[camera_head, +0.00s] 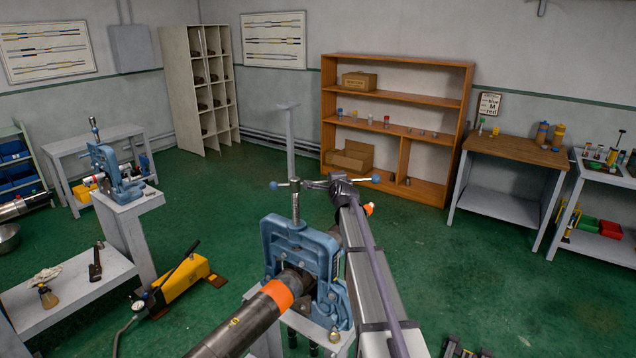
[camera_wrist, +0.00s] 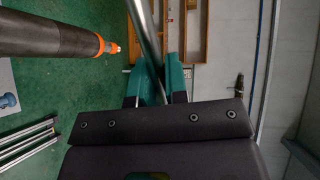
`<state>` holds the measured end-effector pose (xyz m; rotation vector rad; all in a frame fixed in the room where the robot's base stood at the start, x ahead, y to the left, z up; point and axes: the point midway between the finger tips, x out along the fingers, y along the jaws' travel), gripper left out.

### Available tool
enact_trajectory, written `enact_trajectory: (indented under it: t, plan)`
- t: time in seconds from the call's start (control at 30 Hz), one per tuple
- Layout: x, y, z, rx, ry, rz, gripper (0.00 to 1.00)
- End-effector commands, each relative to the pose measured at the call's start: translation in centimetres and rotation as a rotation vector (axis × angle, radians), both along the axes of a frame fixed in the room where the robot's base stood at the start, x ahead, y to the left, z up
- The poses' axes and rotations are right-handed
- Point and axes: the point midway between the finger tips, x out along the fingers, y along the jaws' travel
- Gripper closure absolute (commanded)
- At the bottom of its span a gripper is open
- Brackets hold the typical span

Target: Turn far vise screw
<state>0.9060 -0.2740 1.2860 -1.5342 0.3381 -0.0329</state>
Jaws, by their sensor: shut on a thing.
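A blue pipe vise (camera_head: 335,255) stands in the middle of the head view, with a dark, orange-banded pipe (camera_head: 245,325) through it. Its upright screw (camera_head: 295,205) carries a crossbar handle with blue ball ends (camera_head: 273,185). My gripper (camera_head: 338,186) is at the right part of this handle and hides some of it. In the wrist view, the teal fingers (camera_wrist: 156,88) are close on either side of a silver rod (camera_wrist: 143,35), which fits the handle bar. The exact contact is hard to see. A second blue vise (camera_head: 122,188) stands on a pedestal at the left.
A yellow hand pump (camera_head: 185,280) sits on the floor at left, beside a low bench (camera_head: 80,295) with a wrench. A wooden shelf (camera_head: 465,130) and a workbench (camera_head: 515,150) stand at the back. The green floor right of my arm is mostly clear.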

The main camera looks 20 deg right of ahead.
Motion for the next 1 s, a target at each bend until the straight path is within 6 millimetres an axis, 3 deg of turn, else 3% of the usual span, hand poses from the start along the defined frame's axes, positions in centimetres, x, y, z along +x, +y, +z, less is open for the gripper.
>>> enact_trajectory:
  t: [0.2,0.23,0.47,0.77,1.0]
  plan:
    - [0.1,0.1,0.0,0.001,0.000,0.001,1.00]
    - [0.1,0.1,0.0,0.001,0.000,0.001,0.83]
    - [0.1,0.1,0.0,0.001,0.000,0.002,0.62]
    - [-0.4,0.2,0.2,0.001,0.000,0.002,0.62]
    - [-5.0,1.3,1.2,0.001,0.001,0.002,0.62]
